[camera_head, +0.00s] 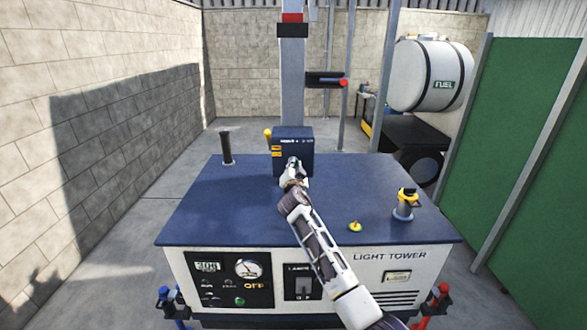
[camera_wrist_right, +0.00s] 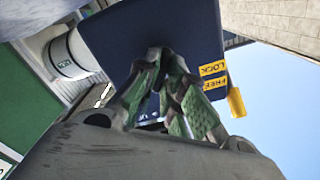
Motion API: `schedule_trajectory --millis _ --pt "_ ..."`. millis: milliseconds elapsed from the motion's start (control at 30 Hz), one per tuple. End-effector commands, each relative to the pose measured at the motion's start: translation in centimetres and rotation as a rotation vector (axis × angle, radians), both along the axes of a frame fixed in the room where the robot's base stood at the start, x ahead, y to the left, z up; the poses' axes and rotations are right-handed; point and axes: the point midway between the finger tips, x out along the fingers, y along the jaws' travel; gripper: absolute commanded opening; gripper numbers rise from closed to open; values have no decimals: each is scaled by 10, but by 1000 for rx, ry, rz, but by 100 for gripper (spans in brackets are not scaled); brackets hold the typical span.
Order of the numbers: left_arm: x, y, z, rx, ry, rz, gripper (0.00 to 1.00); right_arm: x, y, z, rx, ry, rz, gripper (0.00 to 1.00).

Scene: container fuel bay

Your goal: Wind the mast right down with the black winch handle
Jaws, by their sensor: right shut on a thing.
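The mast (camera_head: 292,75) is a grey upright column behind the blue winch box (camera_head: 304,139) on top of the light tower cabinet. A red band (camera_head: 292,17) and a black collar (camera_head: 292,31) are near the top of the picture. My right gripper (camera_head: 293,165) is at the front face of the winch box. Its fingers, also in the right wrist view (camera_wrist_right: 165,90), are shut on the black winch handle, which they and the arm almost wholly hide. My left gripper is out of view.
The cabinet's blue top (camera_head: 215,205) carries a dark pipe (camera_head: 226,147), a yellow-topped filler (camera_head: 404,205) and a small yellow knob (camera_head: 355,226). A red-tipped black bar (camera_head: 325,80) is beside the mast. A white fuel tank (camera_head: 425,75) and green panels (camera_head: 520,120) are at right.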

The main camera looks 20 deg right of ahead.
Motion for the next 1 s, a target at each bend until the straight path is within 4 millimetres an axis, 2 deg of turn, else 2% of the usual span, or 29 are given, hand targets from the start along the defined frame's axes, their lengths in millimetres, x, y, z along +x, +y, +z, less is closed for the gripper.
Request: schedule_trajectory --millis 367,1000 --pt "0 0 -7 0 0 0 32 0 0 -2 -115 34 -1 0" --pt "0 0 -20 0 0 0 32 0 1 -1 -508 147 0 0"
